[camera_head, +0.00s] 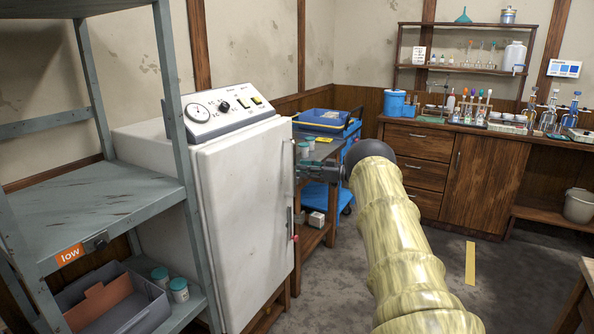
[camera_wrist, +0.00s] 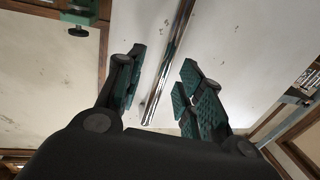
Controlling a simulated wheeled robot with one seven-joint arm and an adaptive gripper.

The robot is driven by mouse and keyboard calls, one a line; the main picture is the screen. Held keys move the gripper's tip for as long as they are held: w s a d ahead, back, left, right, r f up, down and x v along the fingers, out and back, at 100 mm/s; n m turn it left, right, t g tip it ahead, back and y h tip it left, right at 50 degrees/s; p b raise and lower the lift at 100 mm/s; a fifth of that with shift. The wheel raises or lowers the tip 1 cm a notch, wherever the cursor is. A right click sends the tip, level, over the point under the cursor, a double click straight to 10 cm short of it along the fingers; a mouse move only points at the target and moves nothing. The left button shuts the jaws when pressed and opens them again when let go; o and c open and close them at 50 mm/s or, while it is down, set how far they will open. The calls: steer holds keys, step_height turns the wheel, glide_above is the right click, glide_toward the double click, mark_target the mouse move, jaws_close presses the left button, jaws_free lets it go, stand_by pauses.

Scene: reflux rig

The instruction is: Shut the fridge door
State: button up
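The fridge is a white cabinet (camera_head: 155,150) at the left, with a dial panel on top. Its white door (camera_head: 245,215) faces the front right; I cannot tell whether it is ajar. A shiny vertical bar handle (camera_head: 290,215) runs near the door's right edge. In the wrist view the handle (camera_wrist: 168,65) crosses the white door (camera_wrist: 225,50). My gripper (camera_head: 303,170) is at the handle's height, beside the door's right edge. In the wrist view my gripper (camera_wrist: 158,90) is open, with the bar between its green-padded fingers, apparently touching neither.
A grey shelf rack (camera_head: 110,205) stands close at the left, with a bin (camera_head: 145,305) and jars low down. A trolley with a blue tray (camera_head: 322,118) stands behind my gripper. A wooden bench (camera_head: 460,175) with glassware lines the back right.

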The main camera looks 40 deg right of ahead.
steer(key=v, duration=0.7)
steer(key=shift+d, duration=0.2)
steer(key=shift+f, duration=0.2)
steer(key=shift+a+r, duration=0.1)
steer(key=shift+r, duration=0.05)
